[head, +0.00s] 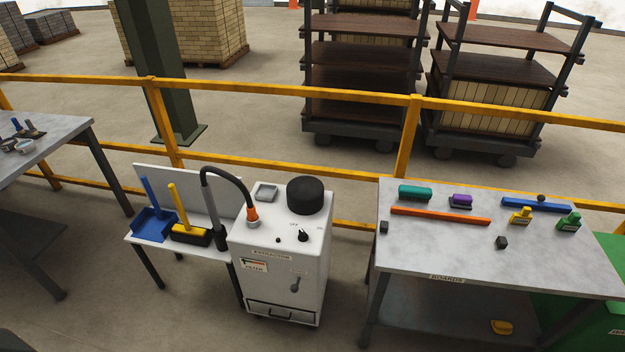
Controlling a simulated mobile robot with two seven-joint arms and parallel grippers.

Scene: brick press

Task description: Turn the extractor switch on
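The extractor (305,262) is a white cabinet labelled EXTRACTOR, standing in the middle of the head view. A black rotary switch (303,236) sits on its sloping top panel, with small marks beside it that seem to read OFF on the left and ON on the right. The knob seems to point up and left, towards the OFF side, but it is small. A dark round cap (305,195) stands behind the switch. A black hose (230,176) with an orange end (252,214) curves over the panel's left side. Neither of my grippers is in view.
A grey table (470,258) with brushes, coloured bars and small bottles stands right of the extractor. A low stand (150,235) with a blue dustpan (154,222) and a brush (190,234) adjoins its left. A yellow railing (290,170) runs behind. Nothing stands before the switch.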

